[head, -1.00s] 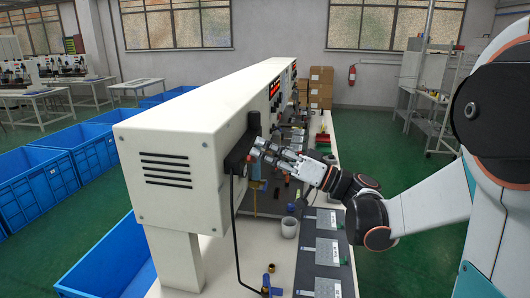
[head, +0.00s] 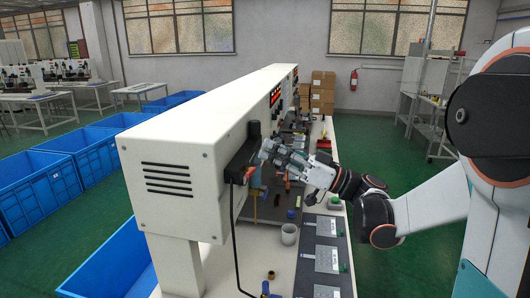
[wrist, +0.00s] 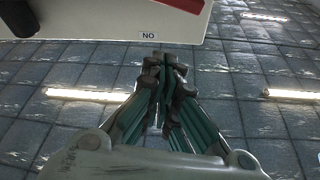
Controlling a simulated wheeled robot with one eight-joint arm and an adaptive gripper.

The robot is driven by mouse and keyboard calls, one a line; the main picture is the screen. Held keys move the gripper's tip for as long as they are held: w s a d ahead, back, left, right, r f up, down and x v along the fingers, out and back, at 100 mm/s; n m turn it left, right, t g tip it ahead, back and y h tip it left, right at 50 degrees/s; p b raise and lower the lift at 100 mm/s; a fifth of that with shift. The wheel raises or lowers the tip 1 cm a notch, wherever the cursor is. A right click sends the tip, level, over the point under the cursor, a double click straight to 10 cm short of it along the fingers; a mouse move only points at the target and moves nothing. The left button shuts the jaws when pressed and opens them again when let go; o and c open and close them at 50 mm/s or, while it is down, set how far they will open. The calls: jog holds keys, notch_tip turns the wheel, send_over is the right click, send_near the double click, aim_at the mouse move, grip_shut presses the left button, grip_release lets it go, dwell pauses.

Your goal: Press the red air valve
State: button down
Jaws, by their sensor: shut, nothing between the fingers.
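The red air valve (head: 249,174) shows as a small red part at the lower end of a black fitting (head: 242,157) on the near end of the white machine housing. A red part (wrist: 92,3) also shows at the top edge of the wrist view, cut off by the frame. My gripper (head: 265,149) is shut and empty, just to the right of the black fitting and slightly above the red part, apparently apart from it. In the wrist view my closed fingertips (wrist: 164,60) are below a white panel edge with a "NO" label (wrist: 162,35).
A black cable (head: 234,240) hangs from the fitting to the bench. A white cup (head: 289,234) and grey panels (head: 327,259) lie on the bench below my arm. Blue bins (head: 40,185) stand at the left.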

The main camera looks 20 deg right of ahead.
jog(key=v, duration=0.7)
jog(key=shift+s+d+f, duration=0.2)
jog(key=shift+d, duration=0.05)
jog(key=shift+w+f, duration=0.1)
